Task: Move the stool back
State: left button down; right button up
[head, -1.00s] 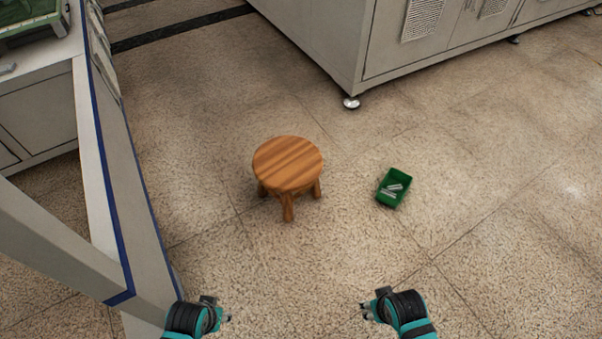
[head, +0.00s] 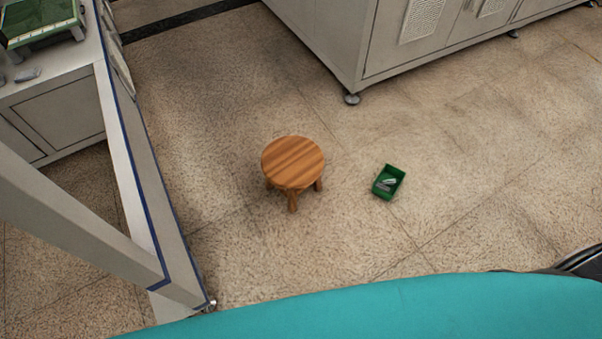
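A round wooden stool (head: 292,161) with short legs stands upright on the tiled floor, near the middle of the head view. Nothing touches it.
A small green bin (head: 388,182) with metal pieces lies on the floor right of the stool. A grey cabinet (head: 350,50) stands behind. A grey frame with blue edging (head: 150,200) runs along the left, beside a workbench (head: 60,85).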

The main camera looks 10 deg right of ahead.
aim_at(292, 163)
jog(key=i+l+u, duration=0.1)
jog(key=l+u, duration=0.5)
jog(key=u, duration=0.15)
jog(key=l+u, duration=0.35)
